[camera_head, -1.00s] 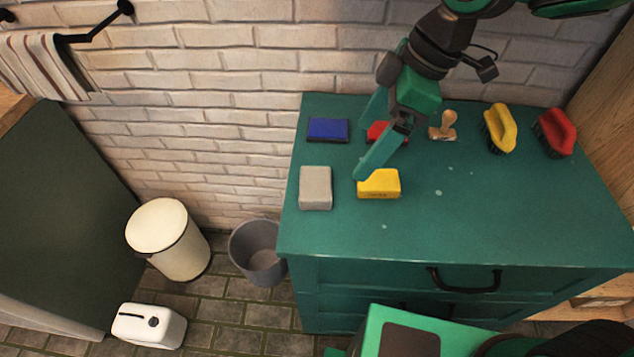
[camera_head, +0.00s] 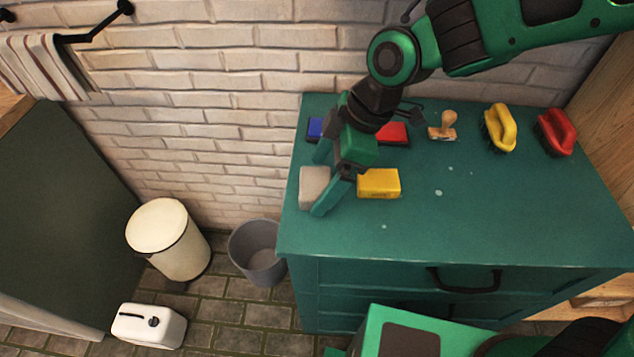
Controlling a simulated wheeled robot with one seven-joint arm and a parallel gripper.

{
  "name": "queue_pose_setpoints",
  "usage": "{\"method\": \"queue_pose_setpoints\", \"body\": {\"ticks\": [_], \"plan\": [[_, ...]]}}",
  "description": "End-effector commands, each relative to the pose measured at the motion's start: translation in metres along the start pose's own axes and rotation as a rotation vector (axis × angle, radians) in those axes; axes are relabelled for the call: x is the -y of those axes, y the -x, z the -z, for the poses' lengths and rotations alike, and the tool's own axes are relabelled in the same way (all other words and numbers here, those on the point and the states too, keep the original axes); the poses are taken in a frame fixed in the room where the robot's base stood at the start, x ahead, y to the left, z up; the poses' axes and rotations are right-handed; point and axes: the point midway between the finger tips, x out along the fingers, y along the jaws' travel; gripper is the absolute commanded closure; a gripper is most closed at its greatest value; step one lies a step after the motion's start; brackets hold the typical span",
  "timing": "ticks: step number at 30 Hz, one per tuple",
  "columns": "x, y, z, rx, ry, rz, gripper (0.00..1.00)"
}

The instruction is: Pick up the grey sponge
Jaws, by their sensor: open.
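The grey sponge (camera_head: 313,187) lies on the left part of the green cabinet top, near its left edge. My gripper (camera_head: 319,187) is open, with its fingers pointing down and left over the sponge. One finger passes in front of the sponge's right side and hides part of it; the other finger is behind it, near the blue pad. I cannot tell whether the fingers touch the sponge or how high they are above the top.
A yellow block (camera_head: 379,184) lies close to the right of the gripper. Behind are a blue pad (camera_head: 315,127), partly hidden, a red pad (camera_head: 392,132) and a wooden stamp (camera_head: 444,127). Yellow (camera_head: 501,127) and red (camera_head: 556,131) brushes stand farther right. The front of the cabinet top (camera_head: 470,225) is clear.

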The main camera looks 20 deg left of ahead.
Motion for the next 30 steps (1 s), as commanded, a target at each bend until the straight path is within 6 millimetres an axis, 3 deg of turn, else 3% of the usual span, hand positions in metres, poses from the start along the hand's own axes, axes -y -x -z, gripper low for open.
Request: {"method": "queue_pose_setpoints", "body": {"ticks": [4,12,17,18,30], "plan": [[0.0005,-0.0132,-0.0001,0.000,0.000,0.002,0.12],[0.0001,-0.0146,-0.0002,0.000,-0.001,0.000,0.14],[0.0001,-0.0144,-0.0002,0.000,-0.001,0.000,0.52],[0.0000,-0.0144,-0.0002,0.000,-0.001,0.000,0.56],[-0.0005,-0.0097,0.0020,-0.001,0.000,-0.002,0.56]]}}
